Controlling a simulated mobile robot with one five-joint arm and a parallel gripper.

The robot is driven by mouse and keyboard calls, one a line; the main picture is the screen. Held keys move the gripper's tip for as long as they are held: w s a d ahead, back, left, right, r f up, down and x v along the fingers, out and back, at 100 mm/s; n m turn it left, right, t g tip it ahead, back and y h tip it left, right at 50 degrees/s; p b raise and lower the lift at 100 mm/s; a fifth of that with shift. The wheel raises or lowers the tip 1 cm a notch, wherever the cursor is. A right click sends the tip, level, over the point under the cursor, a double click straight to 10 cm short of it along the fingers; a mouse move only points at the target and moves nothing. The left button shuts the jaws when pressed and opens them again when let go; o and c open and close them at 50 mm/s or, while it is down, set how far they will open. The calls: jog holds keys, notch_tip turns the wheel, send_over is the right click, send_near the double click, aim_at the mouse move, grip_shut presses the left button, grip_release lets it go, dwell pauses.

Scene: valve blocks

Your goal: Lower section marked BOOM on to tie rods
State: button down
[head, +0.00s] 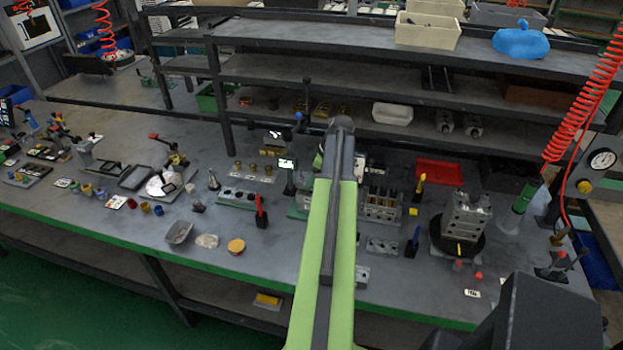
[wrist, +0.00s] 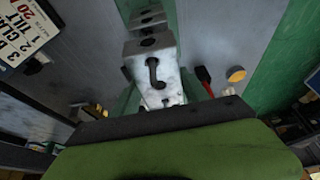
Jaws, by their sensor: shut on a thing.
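A pale metal valve section (wrist: 152,72) with dark holes and a dark curved loop on its face fills the middle of the wrist view. My gripper (wrist: 160,100) is shut on it at the bottom of that view; its fingertips are mostly hidden. No BOOM marking is legible. More holed metal shows beyond the section, and I cannot tell whether they touch. In the head view my own green arm hides the gripper and the held section. A row of metal valve blocks (head: 380,206) stands just right of the arm. I cannot make out the tie rods.
A metal block stack (head: 465,218) stands on a black round base at right. A red tray (head: 438,172) lies behind. A green tray with holed parts (head: 240,196), a red-handled tool (head: 261,212) and an orange disc (head: 236,246) are left of the arm. Shelving bounds the back.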

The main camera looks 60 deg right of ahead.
jog(key=shift+f+b, duration=1.4)
jog(key=shift+f, duration=0.1)
jog(key=shift+c, duration=2.4)
grip_release()
jog(key=shift+r, duration=0.1)
jog(key=p+v, duration=1.6)
jog(key=v, duration=0.1)
jog(key=shift+s+r, duration=0.15)
jog(key=shift+s, duration=0.05)
jog(key=shift+w+d, duration=0.1)
